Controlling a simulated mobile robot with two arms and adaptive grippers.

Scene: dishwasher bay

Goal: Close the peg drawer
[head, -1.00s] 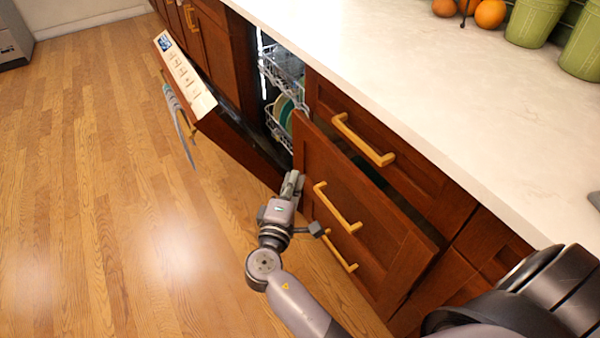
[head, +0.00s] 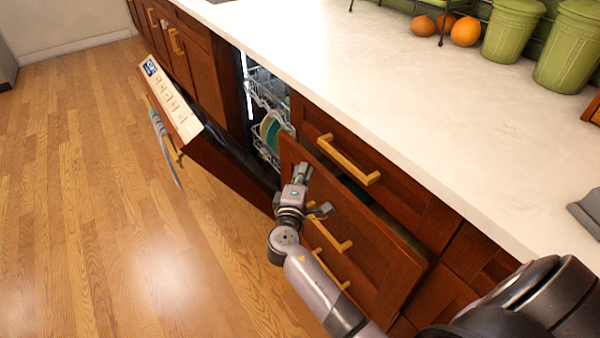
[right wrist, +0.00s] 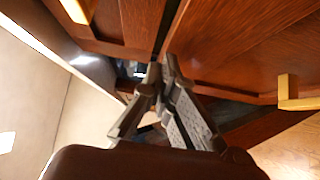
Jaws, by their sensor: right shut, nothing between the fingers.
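The peg drawer (head: 375,255) is the wooden drawer below the top one, and it stands open. Its front sits out from the cabinet, with a dark gap along its top edge. Its yellow handle (head: 332,232) is partly behind my right gripper. My right gripper (head: 302,168) is shut and empty, at the upper left part of the drawer front; I cannot tell whether it touches. In the right wrist view, the closed fingers (right wrist: 163,68) point toward wood panels. The drawer's inside is mostly hidden. My left gripper is not in view.
The dishwasher door (head: 190,125) hangs partly open left of the drawer, with racks and dishes (head: 268,125) behind it. The top drawer (head: 395,185) is shut. The counter (head: 400,90) holds oranges (head: 465,32) and green canisters (head: 513,28). The floor at left is clear.

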